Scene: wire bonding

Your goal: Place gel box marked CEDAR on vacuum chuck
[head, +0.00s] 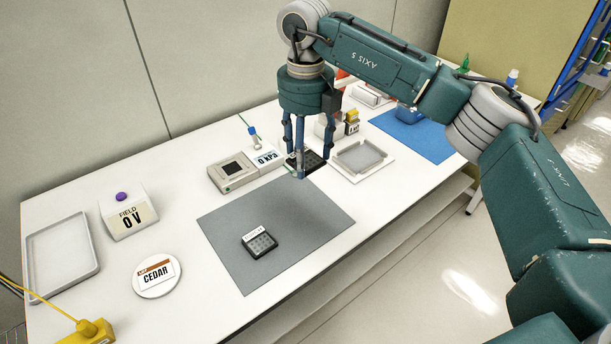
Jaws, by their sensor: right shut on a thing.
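My right gripper (305,168) points down over the back of the table, its fingers shut on a dark gel box (296,163). Fingers cover part of this box, and I cannot read a label on it. The box is just right of the 0 KPA display. The vacuum chuck (223,183), a beige block with a dark square plate on top, is left of the gripper; its plate looks empty. A second dark gel box (262,244) with a white label too small to read lies on the grey mat (316,222). My left gripper is out of view.
The 0 KPA display (265,158) adjoins the chuck. A pale tray (343,168) is right of the gripper, a blue mat (428,139) beyond. A FIELD 0 V box (127,222), grey tray (30,249) and yellow device (92,332) are left. Much of the grey mat is clear.

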